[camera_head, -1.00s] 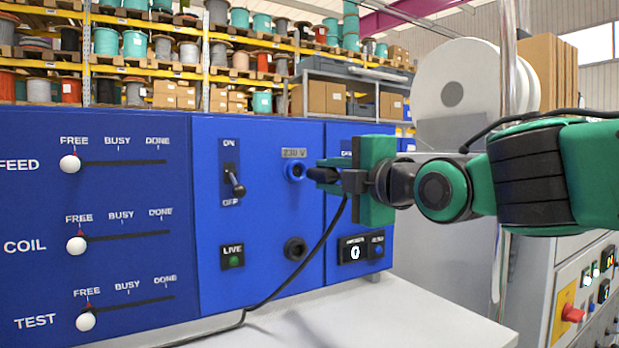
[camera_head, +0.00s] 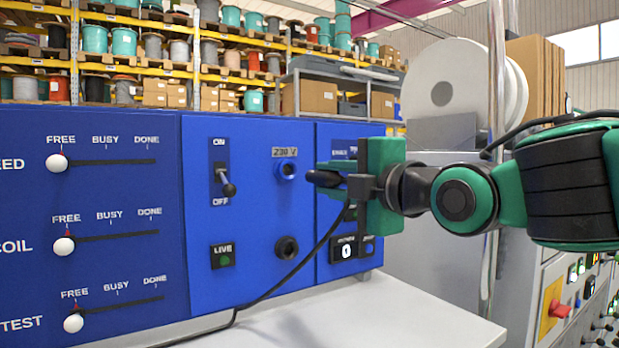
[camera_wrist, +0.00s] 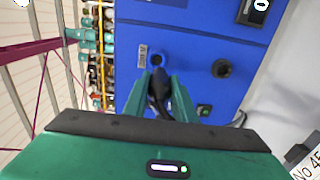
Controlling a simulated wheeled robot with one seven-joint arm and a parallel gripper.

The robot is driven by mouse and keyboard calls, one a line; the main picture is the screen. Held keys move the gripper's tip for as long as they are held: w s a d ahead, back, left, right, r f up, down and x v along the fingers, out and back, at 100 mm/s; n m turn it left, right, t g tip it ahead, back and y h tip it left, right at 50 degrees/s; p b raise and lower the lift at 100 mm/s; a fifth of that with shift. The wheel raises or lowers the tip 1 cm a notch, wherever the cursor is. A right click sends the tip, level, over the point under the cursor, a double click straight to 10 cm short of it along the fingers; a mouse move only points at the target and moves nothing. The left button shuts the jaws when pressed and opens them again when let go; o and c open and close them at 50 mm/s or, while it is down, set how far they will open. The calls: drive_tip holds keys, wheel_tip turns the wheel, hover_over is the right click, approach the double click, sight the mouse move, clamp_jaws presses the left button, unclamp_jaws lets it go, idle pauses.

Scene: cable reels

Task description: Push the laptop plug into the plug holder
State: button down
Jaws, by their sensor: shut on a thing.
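My gripper (camera_head: 345,183) is shut on the black laptop plug (camera_head: 323,179), which points left at the blue panel. A black cable hangs from the plug down to the white worktop. A black round holder (camera_head: 287,248) is on the panel straight below that socket. In the wrist view the plug (camera_wrist: 158,92) lies between the green fingers, with the socket (camera_wrist: 157,60) beyond it and the black holder (camera_wrist: 221,68) to the right.
An ON/OFF lever (camera_head: 228,187) on the panel points down toward OFF. A LIVE lamp (camera_head: 222,257) is below it. White-knobbed sliders (camera_head: 57,162) are at the left. The white worktop (camera_head: 370,320) is bare apart from the cable.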

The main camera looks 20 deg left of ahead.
wheel_tip(320, 180, down, 17)
drive_tip(key=x, duration=0.7)
drive_tip(key=shift+f, duration=0.2)
drive_tip(key=shift+x, duration=1.65)
idle(2.2)
drive_tip(key=c, duration=1.4)
unclamp_jaws()
